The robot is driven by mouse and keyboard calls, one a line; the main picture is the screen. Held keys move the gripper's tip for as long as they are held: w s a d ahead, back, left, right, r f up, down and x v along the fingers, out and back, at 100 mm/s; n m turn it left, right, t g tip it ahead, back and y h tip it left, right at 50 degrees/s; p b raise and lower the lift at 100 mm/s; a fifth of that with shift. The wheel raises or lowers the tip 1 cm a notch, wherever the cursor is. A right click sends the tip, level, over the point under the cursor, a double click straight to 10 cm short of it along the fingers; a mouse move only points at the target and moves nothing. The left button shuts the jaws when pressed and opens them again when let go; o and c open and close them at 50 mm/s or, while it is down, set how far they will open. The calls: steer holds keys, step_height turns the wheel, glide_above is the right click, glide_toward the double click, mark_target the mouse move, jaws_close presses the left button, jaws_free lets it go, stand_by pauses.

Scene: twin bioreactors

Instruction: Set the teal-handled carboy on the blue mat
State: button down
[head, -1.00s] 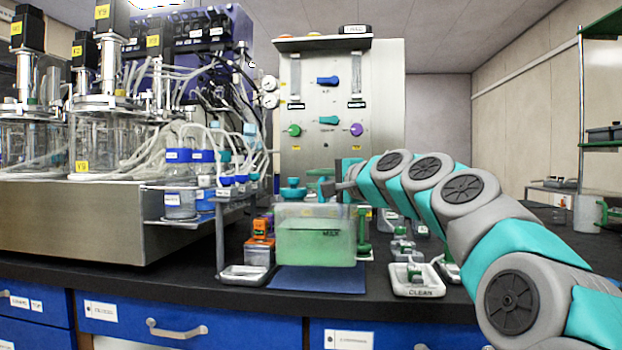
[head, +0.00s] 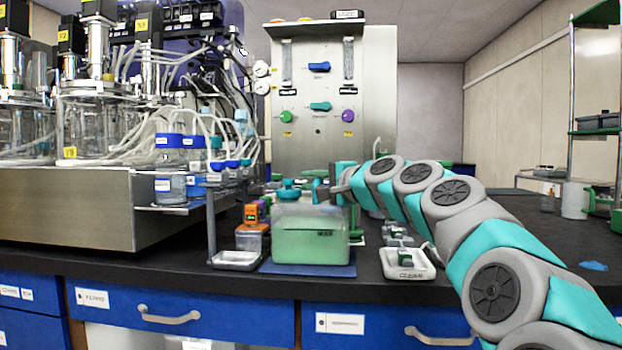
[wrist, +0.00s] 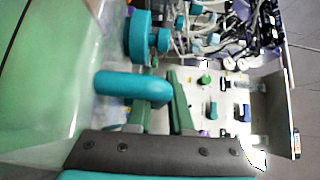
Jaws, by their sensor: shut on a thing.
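The carboy (head: 310,240) is a translucent box with green liquid, a teal cap (head: 288,190) and a teal handle (wrist: 125,87). It is upright over the blue mat (head: 300,270), whose front strip and left edge show. I cannot tell whether its base touches the mat or is just above it. My gripper (head: 330,190) is at the top right of the carboy, shut on the handle. In the wrist view my gripper (wrist: 160,98) has its green fingers at the handle, with the carboy body filling the left side.
An empty white tray (head: 235,260) and an orange-topped container (head: 252,230) stand close left of the carboy. A white "CLEAN" tray (head: 407,263) with a small green-and-grey item is to the right. Bioreactors (head: 90,130) and a control panel (head: 333,100) stand behind.

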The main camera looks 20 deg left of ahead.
steer(key=shift+r, duration=0.2)
steer(key=c, duration=0.8)
jaws_free()
steer(key=shift+f, duration=0.15)
steer(key=shift+d, duration=0.1)
steer(key=v, duration=1.2)
steer(key=shift+f+b, duration=0.1)
steer(key=shift+b, duration=0.3)
